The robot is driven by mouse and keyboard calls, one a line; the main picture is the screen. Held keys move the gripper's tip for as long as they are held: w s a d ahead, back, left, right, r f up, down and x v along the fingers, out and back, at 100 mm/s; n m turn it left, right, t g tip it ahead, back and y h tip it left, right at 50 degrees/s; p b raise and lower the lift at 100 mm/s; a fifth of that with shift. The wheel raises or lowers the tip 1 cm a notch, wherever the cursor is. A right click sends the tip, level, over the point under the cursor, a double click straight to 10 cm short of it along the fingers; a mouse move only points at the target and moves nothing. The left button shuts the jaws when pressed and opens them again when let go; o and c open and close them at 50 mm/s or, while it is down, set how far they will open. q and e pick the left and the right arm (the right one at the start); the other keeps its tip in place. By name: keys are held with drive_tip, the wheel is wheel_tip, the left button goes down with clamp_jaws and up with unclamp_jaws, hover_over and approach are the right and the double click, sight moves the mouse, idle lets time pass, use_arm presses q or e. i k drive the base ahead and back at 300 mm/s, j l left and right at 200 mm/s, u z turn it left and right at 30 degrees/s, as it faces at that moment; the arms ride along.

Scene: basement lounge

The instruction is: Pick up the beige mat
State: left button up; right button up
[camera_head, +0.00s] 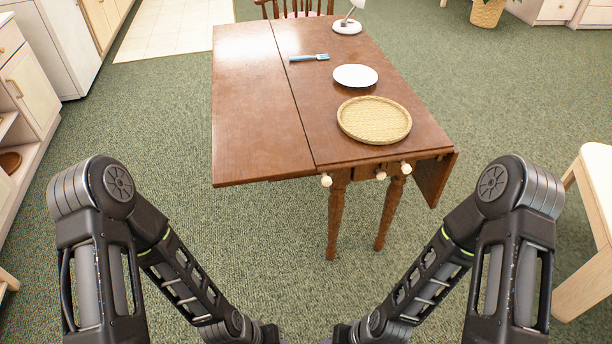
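The beige mat (374,120) is round with a raised rim and a woven look. It lies flat near the front edge of the brown wooden table (250,110). Nothing rests on it. Both of my arms come in low from the left and right and reach toward the bottom middle of the picture. My grippers are cut off or hidden at the bottom edge, well in front of the table and apart from the mat.
A wooden chair (291,8) is at the far side. A pale stool (594,220) stands at right. Carpet before the table is clear.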

sight(376, 120)
drive_tip(key=i+l, duration=0.15)
drive_tip(key=l, duration=0.25)
drive_tip(key=i+l+z, duration=0.1)
drive_tip(key=l, duration=0.35)
drive_tip(key=i+l, duration=0.15)
drive_tip(key=l, duration=0.25)
drive_tip(key=i+l, duration=0.15)
drive_tip(key=l, duration=0.25)
drive_tip(key=i+l+z, duration=0.1)
drive_tip(key=l, duration=0.3)
drive_tip(key=i+l, duration=0.2)
drive_tip(key=l, duration=0.2)
